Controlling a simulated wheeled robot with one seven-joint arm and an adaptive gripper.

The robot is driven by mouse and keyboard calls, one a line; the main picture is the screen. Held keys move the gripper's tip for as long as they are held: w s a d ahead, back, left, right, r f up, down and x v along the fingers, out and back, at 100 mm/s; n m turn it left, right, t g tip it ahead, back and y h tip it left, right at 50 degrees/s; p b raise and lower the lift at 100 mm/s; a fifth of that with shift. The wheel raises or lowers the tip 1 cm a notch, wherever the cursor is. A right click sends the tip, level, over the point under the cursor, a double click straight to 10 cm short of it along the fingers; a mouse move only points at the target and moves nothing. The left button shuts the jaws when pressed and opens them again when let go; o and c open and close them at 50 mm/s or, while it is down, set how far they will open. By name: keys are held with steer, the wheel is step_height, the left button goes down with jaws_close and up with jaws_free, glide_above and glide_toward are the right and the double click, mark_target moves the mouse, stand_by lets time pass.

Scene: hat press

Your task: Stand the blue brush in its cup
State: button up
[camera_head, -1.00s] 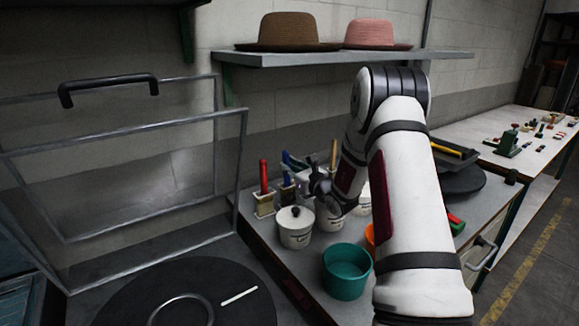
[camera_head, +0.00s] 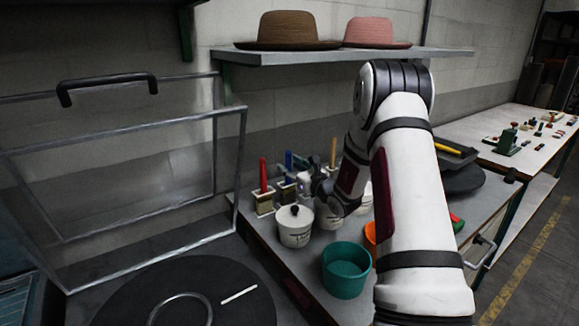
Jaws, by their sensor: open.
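The blue brush (camera_head: 288,160) shows as an upright blue handle on the bench below the hat shelf, between a red-handled brush and a wooden-handled one. Its lower end is at a small cup (camera_head: 286,192), partly hidden by my gripper, so how deep it sits cannot be seen. My gripper (camera_head: 306,182) is open, just right of the brush and cup. Its fingers are small and partly hidden here, and I cannot tell whether they touch the handle.
The red brush (camera_head: 263,176) stands in a cup at left. A white lidded pot (camera_head: 295,227) and a teal bowl (camera_head: 346,271) stand in front. An orange container (camera_head: 370,236) is partly behind my arm. A glass-framed press cover (camera_head: 120,170) rises at left.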

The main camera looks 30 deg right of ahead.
steer(key=s, duration=1.1)
steer(key=shift+d, duration=0.2)
steer(key=shift+w, duration=0.1)
